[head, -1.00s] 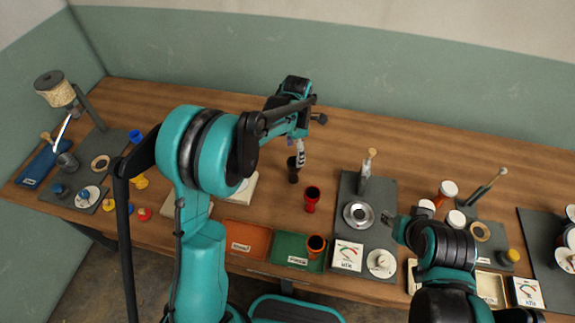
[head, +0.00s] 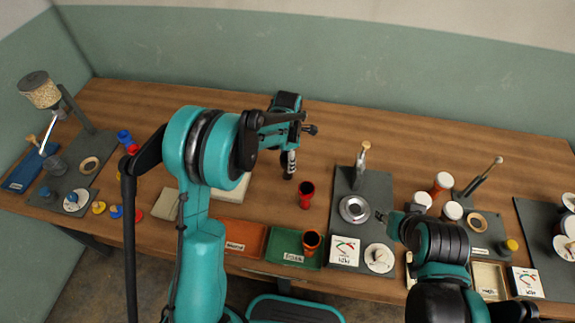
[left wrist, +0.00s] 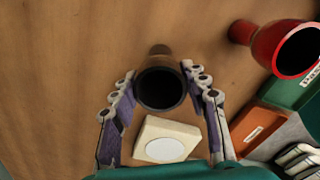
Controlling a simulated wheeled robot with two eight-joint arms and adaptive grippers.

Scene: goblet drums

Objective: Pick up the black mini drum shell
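The black mini drum shell shows in the left wrist view (left wrist: 160,90) as a dark round mouth with a narrower end behind it. In the head view only a small dark part of it (head: 288,176) shows below my left gripper (head: 289,160). In the left wrist view the two fingers of this gripper (left wrist: 158,75) are spread on either side of the shell, close to it. I see no clear grip. The shell stands on the wooden table. My right gripper (head: 383,217) is beside a grey board, and its finger opening is too small to judge.
A red shell (head: 306,197) stands just right of my left gripper. An orange shell (head: 311,242) is in the green tray (head: 285,252), beside the orange tray (head: 237,240). A pale block (left wrist: 180,126) lies close to the black shell. The table behind is clear.

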